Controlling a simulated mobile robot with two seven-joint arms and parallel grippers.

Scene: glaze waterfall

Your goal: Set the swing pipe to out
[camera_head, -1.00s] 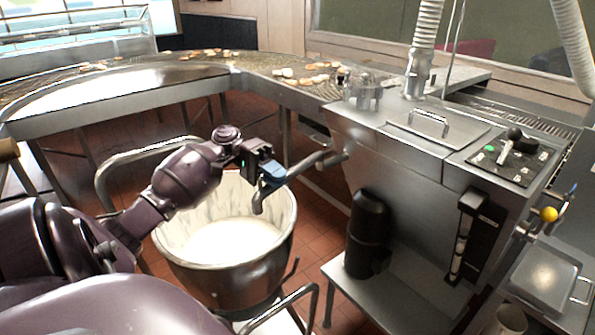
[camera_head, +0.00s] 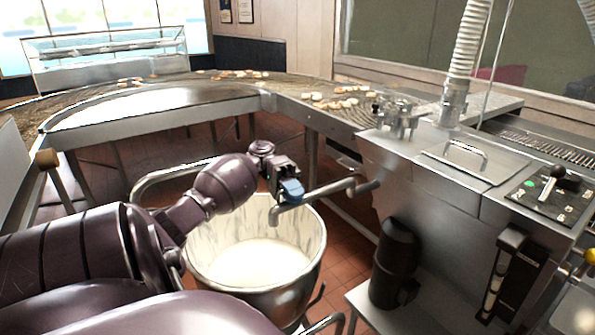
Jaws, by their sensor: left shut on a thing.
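The swing pipe (camera_head: 328,190) is a grey metal tube that comes out of the left side of the steel glaze machine (camera_head: 432,190) and points left. Its bent-down outlet (camera_head: 274,216) hangs over the far rim of the mixing bowl. My left gripper (camera_head: 290,190) is shut on a blue sleeve near the pipe's outlet end, and its fingers hide part of that sleeve. The steel bowl (camera_head: 317,245) holds white glaze and stands below the pipe. My right gripper is not in view.
A curved conveyor (camera_head: 150,106) with several pastries (camera_head: 340,104) runs behind the bowl. A bent tube handle (camera_head: 150,184) stands left of the bowl. A control panel (camera_head: 550,193) with a lever is at the right.

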